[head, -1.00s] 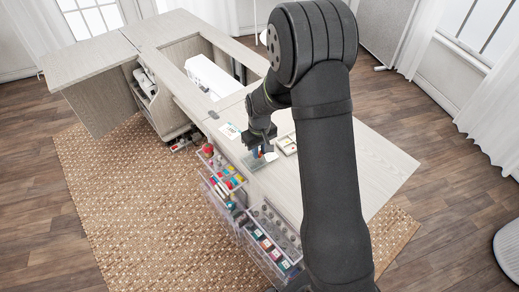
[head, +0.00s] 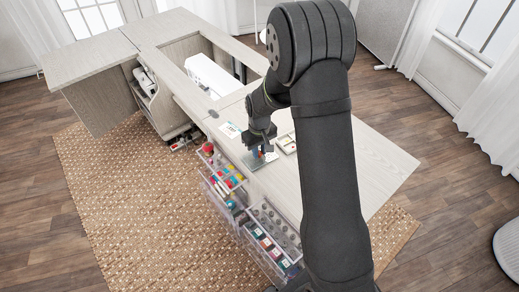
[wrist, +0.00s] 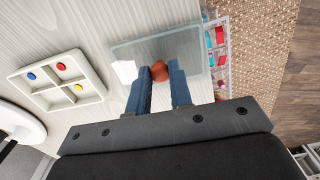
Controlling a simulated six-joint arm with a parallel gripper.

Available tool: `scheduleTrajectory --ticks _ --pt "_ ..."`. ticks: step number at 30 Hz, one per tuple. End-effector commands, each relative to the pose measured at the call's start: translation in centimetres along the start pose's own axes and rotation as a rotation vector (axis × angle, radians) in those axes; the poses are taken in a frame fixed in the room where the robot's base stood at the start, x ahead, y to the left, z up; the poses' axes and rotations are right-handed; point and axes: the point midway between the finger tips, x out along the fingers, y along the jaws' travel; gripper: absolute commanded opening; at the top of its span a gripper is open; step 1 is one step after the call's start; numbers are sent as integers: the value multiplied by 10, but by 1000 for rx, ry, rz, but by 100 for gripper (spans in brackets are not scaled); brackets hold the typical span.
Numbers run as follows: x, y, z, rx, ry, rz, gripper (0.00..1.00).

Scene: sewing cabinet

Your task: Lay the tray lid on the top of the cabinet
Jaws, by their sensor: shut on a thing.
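The tray lid (wrist: 188,48) is a clear, greyish rectangular plate with a round orange-brown knob (wrist: 160,71). My gripper (wrist: 164,75) is shut on this knob, with one blue finger on each side. In the head view my gripper (head: 264,152) is over the near edge of the cabinet top (head: 375,165), and the lid (head: 250,161) shows beneath it. The lid lies flat over the pale wood, with its outer edge close to the edge of the top. I cannot tell whether it touches the wood. My arm hides part of the top.
A white compartment tray (wrist: 60,82) with coloured buttons lies on the top beside the lid. A paper card (head: 230,130) lies nearby. Open clear drawers (head: 270,245) with coloured spools stand out below the edge. The right part of the top is clear.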

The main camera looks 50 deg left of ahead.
Motion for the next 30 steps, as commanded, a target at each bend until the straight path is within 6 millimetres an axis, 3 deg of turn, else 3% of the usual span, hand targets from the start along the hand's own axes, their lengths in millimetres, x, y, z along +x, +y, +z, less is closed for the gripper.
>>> scheduleTrajectory --ticks 19,20,23,30 --pt "2 0 0 0 0 0 0" --pt "2 0 0 0 0 0 25" --pt "2 0 0 0 0 0 45" --pt "2 0 0 0 0 0 45"
